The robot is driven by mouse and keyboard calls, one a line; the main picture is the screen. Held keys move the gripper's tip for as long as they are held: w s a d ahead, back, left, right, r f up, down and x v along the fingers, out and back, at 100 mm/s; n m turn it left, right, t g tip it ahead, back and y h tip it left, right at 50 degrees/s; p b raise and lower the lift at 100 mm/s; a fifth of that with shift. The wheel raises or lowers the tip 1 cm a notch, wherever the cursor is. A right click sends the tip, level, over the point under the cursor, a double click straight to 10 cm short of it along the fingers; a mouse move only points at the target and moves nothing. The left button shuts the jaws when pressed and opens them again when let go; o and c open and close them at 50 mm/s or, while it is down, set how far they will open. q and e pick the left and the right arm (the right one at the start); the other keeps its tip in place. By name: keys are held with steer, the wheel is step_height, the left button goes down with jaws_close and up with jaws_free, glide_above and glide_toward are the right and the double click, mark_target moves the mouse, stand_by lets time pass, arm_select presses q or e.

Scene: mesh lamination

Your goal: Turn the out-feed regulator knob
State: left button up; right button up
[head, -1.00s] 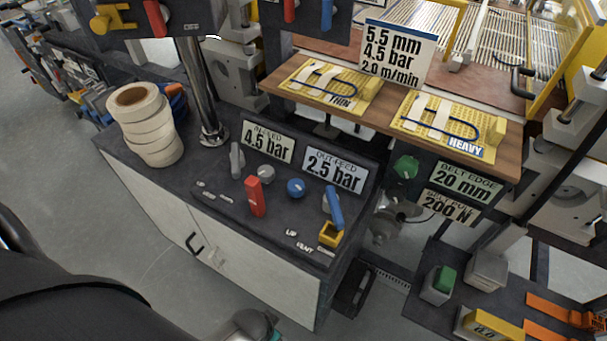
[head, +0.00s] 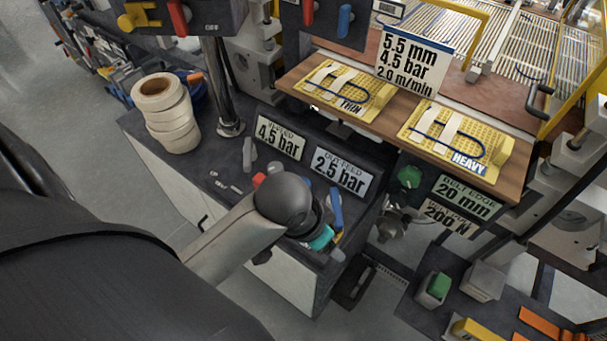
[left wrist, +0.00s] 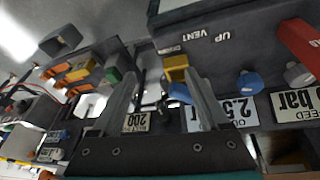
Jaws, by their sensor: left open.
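The out-feed knob is a round blue knob (left wrist: 249,83), right of my left gripper in the left wrist view, apart from the fingers. In the head view my left wrist hides most or all of it. The OUT FEED 2.5 bar sign (head: 342,173) stands behind it. My left gripper (left wrist: 162,72) is open over the cabinet top. A blue lever (head: 337,208) with a yellow block (left wrist: 176,66) shows beyond the fingers; I cannot tell whether they touch. My right gripper is not in view.
A grey knob (left wrist: 297,74) and a red lever (left wrist: 300,40) are beside the blue knob. The 4.5 bar sign (head: 279,137) stands behind them. White tape rolls (head: 168,115) are stacked at the cabinet's left. A wooden shelf (head: 395,122) overhangs behind the signs.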

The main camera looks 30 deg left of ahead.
arm_select(q)
steer(key=shift+m+g, duration=0.4)
steer(key=shift+m, duration=0.1)
steer(key=w, duration=0.1)
steer(key=w+r, duration=0.1)
steer(key=w, duration=0.2)
steer(key=shift+w+r, duration=0.15)
steer(key=shift+r, duration=0.15)
steer(key=shift+w+a+r+g, duration=0.15)
steer(key=shift+w+a+r, duration=0.3)
steer(key=shift+w, duration=0.1)
steer(key=shift+w+a+r+g, duration=0.15)
steer(key=shift+w+a+r, duration=0.25)
steer(key=shift+w, duration=0.15)
steer(key=w+a+r+n+g+y, duration=0.2)
steer(key=w+a+r, duration=0.3)
steer(key=a+r, duration=0.4)
steer(key=f+b, duration=0.1)
steer(key=f, duration=0.4)
steer(key=a+f, duration=0.1)
steer(key=f, duration=0.4)
steer(key=f+b, duration=0.1)
steer(key=f, duration=0.4)
steer(key=shift+s+a+f+b, duration=0.1)
steer(key=shift+a+f+b, duration=0.05)
steer(key=shift+f+b, duration=0.2)
jaws_close()
